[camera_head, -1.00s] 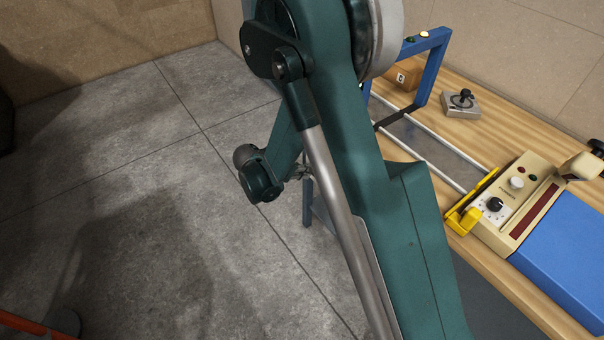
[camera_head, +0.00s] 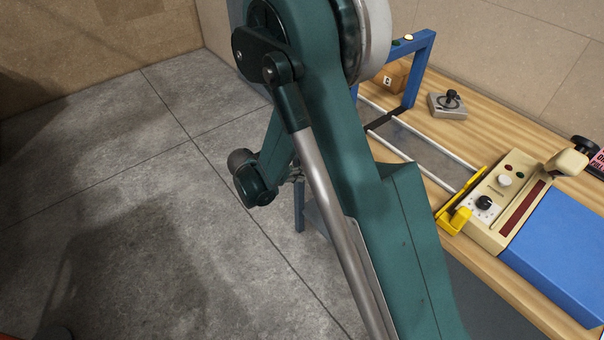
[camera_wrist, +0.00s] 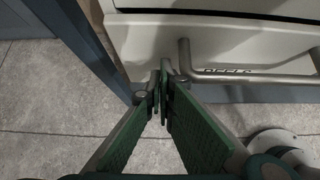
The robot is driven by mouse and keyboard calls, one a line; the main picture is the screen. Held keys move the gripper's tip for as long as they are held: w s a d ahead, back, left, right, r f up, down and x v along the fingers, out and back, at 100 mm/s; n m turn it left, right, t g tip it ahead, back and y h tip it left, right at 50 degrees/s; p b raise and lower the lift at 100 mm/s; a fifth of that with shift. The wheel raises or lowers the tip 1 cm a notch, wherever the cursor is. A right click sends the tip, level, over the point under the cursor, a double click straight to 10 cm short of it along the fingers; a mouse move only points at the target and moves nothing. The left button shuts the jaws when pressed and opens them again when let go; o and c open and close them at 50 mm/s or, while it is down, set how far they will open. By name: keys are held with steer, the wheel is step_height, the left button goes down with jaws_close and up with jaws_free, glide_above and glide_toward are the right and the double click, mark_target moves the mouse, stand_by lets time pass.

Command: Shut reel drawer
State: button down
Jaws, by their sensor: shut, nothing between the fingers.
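In the wrist view the pale drawer front (camera_wrist: 150,38) with a grey bar handle (camera_wrist: 255,77) fills the top. Lettering behind the bar is partly covered and looks like "REELS". My gripper (camera_wrist: 161,82) is shut and empty, its green fingers pointing at the drawer front, left of the handle's left post. The fingertips overlap the front's lower edge in the picture; I cannot tell if they touch it. How far the drawer stands out is not clear.
A dark blue-grey upright (camera_wrist: 85,45) stands left of the drawer. In the head view a wooden bench (camera_head: 535,95) carries a beige control box (camera_head: 510,200), a yellow bracket (camera_head: 455,213), a blue frame (camera_head: 423,70) and a small lever box (camera_head: 448,106). The grey floor at left is open.

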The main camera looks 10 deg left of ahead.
steer(key=s+a+f+p+v, duration=0.1)
steer(key=p+v, duration=0.2)
steer(key=v, duration=0.9)
steer(key=shift+s+a+f, duration=0.2)
steer(key=shift+s, duration=0.05)
steer(key=s+d+r+m+g+y, duration=0.3)
steer(key=d+r+m, duration=0.8)
steer(key=d+r, duration=1)
steer(key=s+d+r+m+t+y, duration=0.1)
steer(key=s+d+r+m, duration=0.1)
steer(key=s+d+m, duration=0.6)
steer(key=s+d+r+m+t+y, duration=0.2)
steer(key=s+d+m, duration=0.6)
steer(key=s, duration=0.5)
steer(key=shift+d+r+t+y, duration=0.3)
steer(key=shift+d+r, duration=0.5)
steer(key=shift+d, duration=0.35)
